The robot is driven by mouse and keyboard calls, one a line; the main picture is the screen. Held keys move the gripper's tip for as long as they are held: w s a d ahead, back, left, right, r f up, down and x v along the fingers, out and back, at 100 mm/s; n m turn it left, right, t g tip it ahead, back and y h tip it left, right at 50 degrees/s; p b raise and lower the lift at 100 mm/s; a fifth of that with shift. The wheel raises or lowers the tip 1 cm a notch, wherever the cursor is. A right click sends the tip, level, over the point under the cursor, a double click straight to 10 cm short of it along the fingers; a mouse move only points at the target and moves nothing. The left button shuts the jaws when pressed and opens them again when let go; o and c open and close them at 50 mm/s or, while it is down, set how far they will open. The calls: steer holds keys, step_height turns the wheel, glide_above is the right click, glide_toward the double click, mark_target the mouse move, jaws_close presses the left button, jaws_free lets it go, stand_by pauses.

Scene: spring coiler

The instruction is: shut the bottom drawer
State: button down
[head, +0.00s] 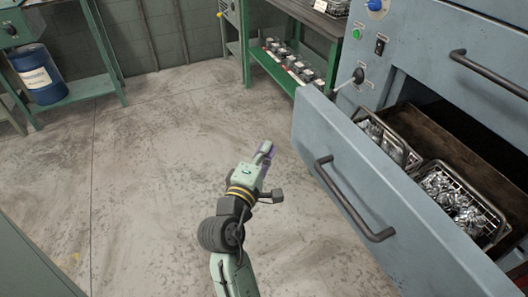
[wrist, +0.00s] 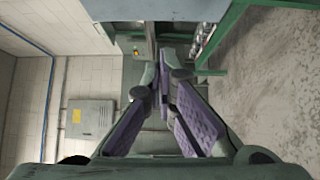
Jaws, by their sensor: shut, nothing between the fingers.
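The bottom drawer (head: 385,215) is the grey-blue drawer at the right of the head view. It stands pulled out, with a dark bar handle (head: 350,205) on its front. Two wire baskets (head: 455,195) of shiny metal parts sit inside it. My gripper (head: 266,152) is left of the drawer front, apart from it and pointing away from my body. In the wrist view my gripper (wrist: 164,75) has its purple-padded fingers together at the tips, empty. The drawer does not show in the wrist view.
The machine cabinet (head: 430,45) has another handle (head: 488,75) above the open drawer. A green shelf bench (head: 285,70) stands beyond. A blue drum (head: 40,78) is on a green stand at the far left. The concrete floor (head: 150,160) left of my arm is clear.

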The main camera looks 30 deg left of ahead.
steer(key=w+d+p, duration=0.1)
steer(key=w+p, duration=0.1)
steer(key=w, duration=0.6)
steer(key=shift+w+d, duration=0.25)
steer(key=shift+w, duration=0.05)
steer(key=shift+w, duration=0.1)
